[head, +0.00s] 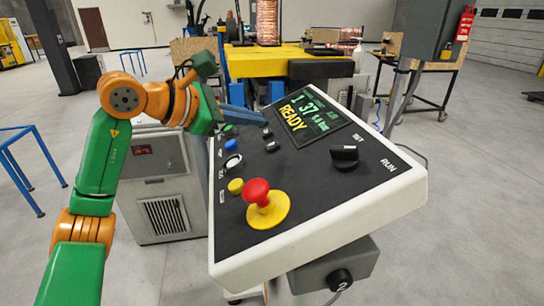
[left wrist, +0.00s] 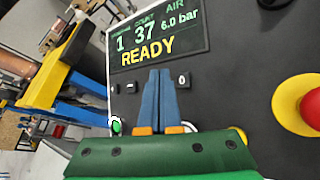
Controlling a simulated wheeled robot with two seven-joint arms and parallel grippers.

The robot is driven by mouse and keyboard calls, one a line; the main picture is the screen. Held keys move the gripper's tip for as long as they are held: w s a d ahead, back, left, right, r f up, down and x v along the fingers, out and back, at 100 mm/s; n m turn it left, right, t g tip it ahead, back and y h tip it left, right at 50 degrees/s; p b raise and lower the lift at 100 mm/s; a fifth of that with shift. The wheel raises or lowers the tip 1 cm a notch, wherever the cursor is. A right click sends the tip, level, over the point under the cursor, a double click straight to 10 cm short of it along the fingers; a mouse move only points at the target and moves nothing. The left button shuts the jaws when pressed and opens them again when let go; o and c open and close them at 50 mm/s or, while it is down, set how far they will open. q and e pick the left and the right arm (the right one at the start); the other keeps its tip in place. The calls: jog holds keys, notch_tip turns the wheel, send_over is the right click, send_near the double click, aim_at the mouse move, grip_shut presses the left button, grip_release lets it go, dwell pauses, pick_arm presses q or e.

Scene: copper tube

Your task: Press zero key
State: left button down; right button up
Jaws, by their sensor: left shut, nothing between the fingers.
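The zero key is a small key marked 0 (left wrist: 183,80) in the left wrist view, on the dark panel below the display. In the head view it appears to be the small key (head: 271,146) nearer the red knob, though its mark is too small to read. My left gripper (head: 272,117) is shut and empty, with its blue fingers together. In the left wrist view its fingertips (left wrist: 159,71) show just left of the 0 key, between it and a minus key (left wrist: 130,87). I cannot tell how far they are above the panel. My right gripper is not in view.
The display (head: 310,113) reads READY and 37. A red mushroom knob (head: 257,191) on a yellow base stands up from the panel. A black SET knob (head: 344,156), a yellow button (head: 236,186) and a blue button (head: 231,145) are also on the panel.

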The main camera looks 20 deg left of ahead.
aim_at(275, 140)
pick_arm(q)
jog(key=shift+w+d+f+b, duration=0.1)
jog(key=shift+d+f+b, duration=0.1)
jog(key=shift+f, duration=0.35)
jog(key=shift+w+d+f+b, duration=0.1)
jog(key=shift+f+b, duration=0.1)
jog(key=shift+f, duration=0.35)
jog(key=shift+w+d+f, duration=0.2)
jog(key=shift+f, duration=0.1)
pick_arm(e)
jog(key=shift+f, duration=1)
pick_arm(q)
jog(key=shift+w+d+f+b, duration=0.1)
jog(key=shift+d+f+b, duration=0.05)
jog(key=shift+f+b, duration=0.25)
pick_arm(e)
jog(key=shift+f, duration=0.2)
